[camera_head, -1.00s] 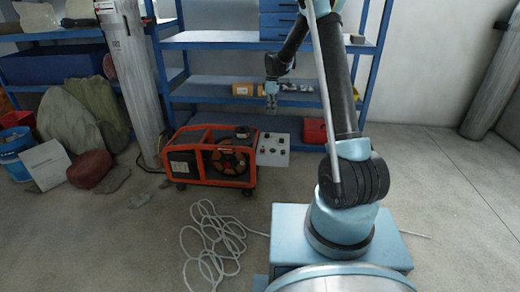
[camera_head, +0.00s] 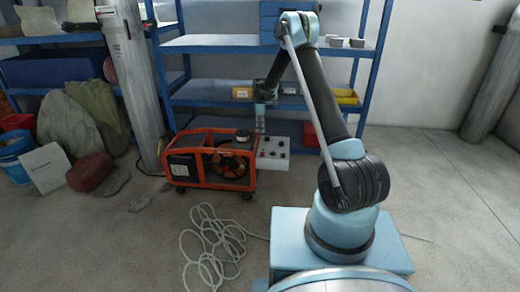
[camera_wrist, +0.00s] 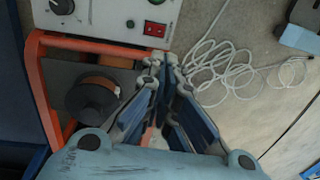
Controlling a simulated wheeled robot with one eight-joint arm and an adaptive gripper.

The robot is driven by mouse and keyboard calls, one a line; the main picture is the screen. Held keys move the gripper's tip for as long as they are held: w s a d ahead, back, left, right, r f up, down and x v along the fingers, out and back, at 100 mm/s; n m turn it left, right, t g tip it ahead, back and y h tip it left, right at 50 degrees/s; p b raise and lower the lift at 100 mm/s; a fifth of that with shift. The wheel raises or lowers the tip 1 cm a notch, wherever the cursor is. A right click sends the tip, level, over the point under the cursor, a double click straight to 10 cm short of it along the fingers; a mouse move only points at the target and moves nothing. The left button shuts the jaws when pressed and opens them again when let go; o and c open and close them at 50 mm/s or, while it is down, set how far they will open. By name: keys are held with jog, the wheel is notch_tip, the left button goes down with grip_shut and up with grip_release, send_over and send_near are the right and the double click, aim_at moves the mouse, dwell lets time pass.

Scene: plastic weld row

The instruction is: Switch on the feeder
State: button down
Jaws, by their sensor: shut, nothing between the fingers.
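The feeder (camera_head: 210,160) is an orange-framed machine with a dark spool, standing on the floor before the blue shelf. A light control box (camera_head: 274,153) stands at its right end. In the wrist view the control panel (camera_wrist: 95,18) is at the top left, cut by the frame edge. It has a red rocker switch (camera_wrist: 155,29), a small black knob (camera_wrist: 130,23) and a larger dark knob (camera_wrist: 62,5). I cannot tell the rocker's position. My gripper (camera_wrist: 166,60) is shut and empty, its tips just below the red switch in the picture. In the head view my gripper (camera_head: 260,126) hangs over the control box.
The blue shelf (camera_head: 210,42) stands close behind, with a cardboard box (camera_head: 242,92) and a yellow bin (camera_head: 346,97). A grey cylinder (camera_head: 131,70) stands left of the feeder. A loose white cable (camera_head: 215,240) lies on the floor in front.

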aim_at(262, 154)
jog(key=f, duration=0.4)
jog(key=s+f, duration=0.1)
jog(key=f, duration=0.8)
jog(key=shift+s+f, duration=0.35)
jog(key=shift+f, duration=0.05)
